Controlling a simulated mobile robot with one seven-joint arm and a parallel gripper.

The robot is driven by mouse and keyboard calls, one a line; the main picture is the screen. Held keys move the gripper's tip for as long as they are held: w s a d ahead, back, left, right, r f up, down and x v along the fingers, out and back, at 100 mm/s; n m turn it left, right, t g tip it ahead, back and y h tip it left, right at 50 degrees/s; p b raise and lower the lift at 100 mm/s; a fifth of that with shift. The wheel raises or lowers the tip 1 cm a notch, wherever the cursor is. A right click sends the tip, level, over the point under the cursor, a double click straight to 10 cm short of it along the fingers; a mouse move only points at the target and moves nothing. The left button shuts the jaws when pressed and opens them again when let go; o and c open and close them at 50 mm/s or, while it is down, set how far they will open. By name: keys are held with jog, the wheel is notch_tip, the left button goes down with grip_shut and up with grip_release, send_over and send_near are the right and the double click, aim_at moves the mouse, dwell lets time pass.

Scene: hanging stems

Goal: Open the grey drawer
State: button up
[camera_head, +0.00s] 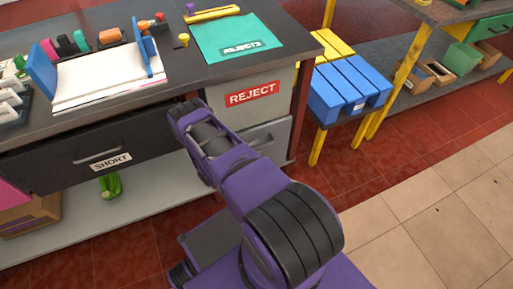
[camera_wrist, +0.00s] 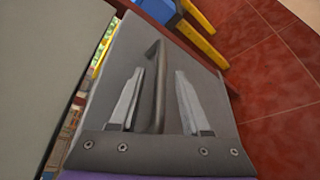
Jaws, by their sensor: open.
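The grey drawer (camera_head: 277,133) is the lower drawer at the right end of the workbench, under the front with the red REJECT label. Its front (camera_wrist: 205,75) fills the middle of the wrist view, with a dark bar handle (camera_wrist: 154,88). A narrow gap with coloured things in it shows along one edge of this front, so the drawer seems to stand slightly out. My gripper (camera_wrist: 158,98) is open, with one finger on each side of the handle. I cannot tell whether either finger touches it. My arm hides the gripper in the head view.
A black drawer (camera_head: 135,153) labelled SHORT is to the left. The bench top (camera_head: 190,82) holds a teal REJECTS mat (camera_head: 235,40) and a paper tray. Tiled floor is clear at the right.

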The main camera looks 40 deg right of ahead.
jog(key=shift+d+f, duration=0.1)
jog(key=shift+d, duration=0.35)
jog(key=shift+c, duration=0.2)
grip_shut()
dwell(1.0)
